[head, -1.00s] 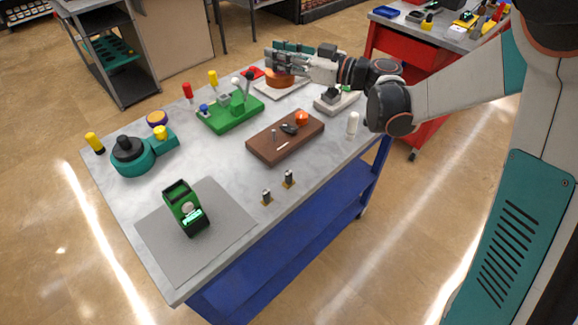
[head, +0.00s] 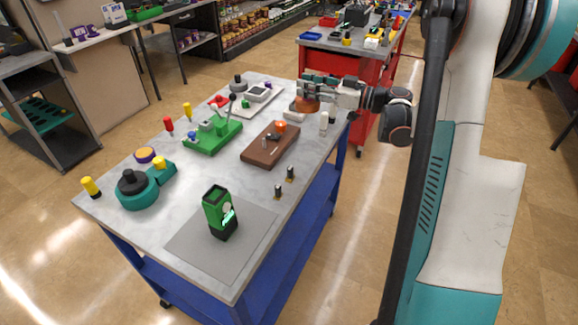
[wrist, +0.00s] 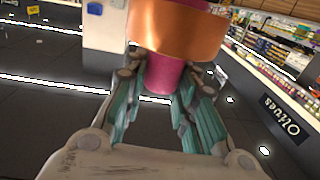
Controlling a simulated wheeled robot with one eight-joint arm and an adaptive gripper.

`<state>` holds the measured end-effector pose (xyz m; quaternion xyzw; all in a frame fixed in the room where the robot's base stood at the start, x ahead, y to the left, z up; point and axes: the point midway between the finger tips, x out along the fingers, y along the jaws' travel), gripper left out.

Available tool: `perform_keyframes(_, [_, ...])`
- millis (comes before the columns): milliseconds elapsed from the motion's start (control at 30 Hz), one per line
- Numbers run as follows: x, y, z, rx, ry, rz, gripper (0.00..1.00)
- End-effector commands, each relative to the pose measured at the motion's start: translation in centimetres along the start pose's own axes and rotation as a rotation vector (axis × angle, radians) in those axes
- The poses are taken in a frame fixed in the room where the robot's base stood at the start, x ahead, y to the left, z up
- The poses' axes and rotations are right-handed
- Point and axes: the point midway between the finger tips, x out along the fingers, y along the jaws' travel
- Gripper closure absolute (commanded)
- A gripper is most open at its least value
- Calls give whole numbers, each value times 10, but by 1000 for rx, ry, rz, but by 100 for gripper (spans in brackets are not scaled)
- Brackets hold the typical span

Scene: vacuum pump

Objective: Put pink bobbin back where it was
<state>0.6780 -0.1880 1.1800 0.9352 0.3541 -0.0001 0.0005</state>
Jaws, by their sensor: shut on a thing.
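My gripper (head: 308,88) is above the far right end of the table (head: 197,227). In the wrist view, my gripper (wrist: 160,95) is shut on the pink bobbin (wrist: 165,77); its pink stem sits between the teal fingers. A wide orange band (wrist: 178,32) joins the stem. In the head view, the bobbin's orange part (head: 306,105) shows just below the fingers, and its pink part is hidden. I cannot tell whether it touches anything below. The spot where the bobbin stood cannot be told from these frames.
A pale plate with a grey device (head: 257,91) lies at the far end. A green base with knobs (head: 213,137), brown block (head: 270,146), white cylinder (head: 323,124), teal round unit (head: 138,190) and green device (head: 219,212) stand on the table.

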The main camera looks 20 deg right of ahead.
Motion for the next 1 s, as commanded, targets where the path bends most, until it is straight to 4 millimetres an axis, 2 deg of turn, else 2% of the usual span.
perform_keyframes(167, [-6,4,22,0,0,7,98])
perform_keyframes(500, [-5,4,106,0,0,6,98])
perform_keyframes(700, [-5,3,145,0,0,6,98])
perform_keyframes(1000, [-5,3,166,0,0,6,98])
